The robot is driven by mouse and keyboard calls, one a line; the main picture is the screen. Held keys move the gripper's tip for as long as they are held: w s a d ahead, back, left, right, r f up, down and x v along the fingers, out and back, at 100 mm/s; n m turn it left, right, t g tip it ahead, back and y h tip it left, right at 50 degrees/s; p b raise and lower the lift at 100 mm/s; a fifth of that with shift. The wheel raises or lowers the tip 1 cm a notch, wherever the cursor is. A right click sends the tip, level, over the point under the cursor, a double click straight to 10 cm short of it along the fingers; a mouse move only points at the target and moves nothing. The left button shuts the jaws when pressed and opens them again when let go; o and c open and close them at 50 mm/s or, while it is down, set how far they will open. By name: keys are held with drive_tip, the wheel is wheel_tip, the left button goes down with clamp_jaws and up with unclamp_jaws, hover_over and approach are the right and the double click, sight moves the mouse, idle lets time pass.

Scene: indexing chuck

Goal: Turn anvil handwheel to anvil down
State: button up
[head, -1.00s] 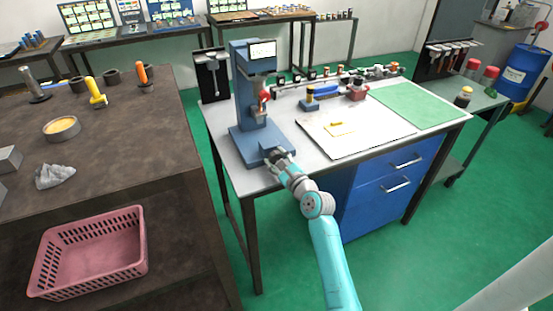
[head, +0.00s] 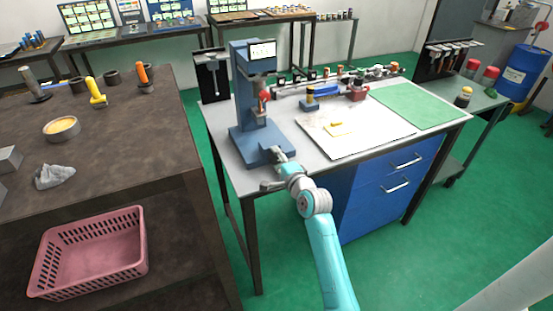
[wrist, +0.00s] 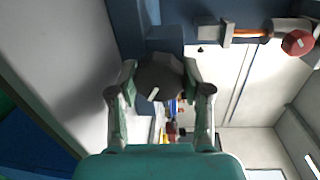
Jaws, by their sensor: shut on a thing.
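The blue-grey bench tester (head: 240,90) stands at the table's left end, with a small display at its top and a red knob (head: 265,96) on its column. In the wrist view a dark round handwheel (wrist: 158,75) with a short pale mark sits at the tester's base. My gripper (wrist: 160,88) is shut on it, one finger on each side. In the head view my gripper (head: 279,156) is at the base's front edge and mostly hides the handwheel. The red knob also shows in the wrist view (wrist: 298,42), at the end of an orange rod.
The white table (head: 225,115) also bears a white board (head: 345,145) with a yellow piece, a green mat (head: 420,105) and a row of small tools behind. Blue drawers (head: 385,185) hang below. A brown bench (head: 120,140) stands left, across a gap.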

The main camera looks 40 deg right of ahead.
drive_tip(key=n, duration=0.5)
drive_tip(key=shift+a, duration=0.1)
drive_tip(key=n+h, duration=0.1)
drive_tip(key=n, duration=0.5)
drive_tip(key=n+h, duration=0.1)
drive_tip(key=n, duration=0.4)
drive_tip(key=shift+f+n, duration=0.15)
drive_tip(key=shift+n, duration=0.25)
drive_tip(key=n, duration=0.5)
drive_tip(key=shift+h, duration=0.3)
drive_tip(key=shift+n, duration=0.4)
drive_tip(key=o, duration=1.2)
drive_tip(key=shift+c, duration=0.2)
drive_tip(key=v, duration=1.2)
drive_tip(key=shift+f, duration=0.2)
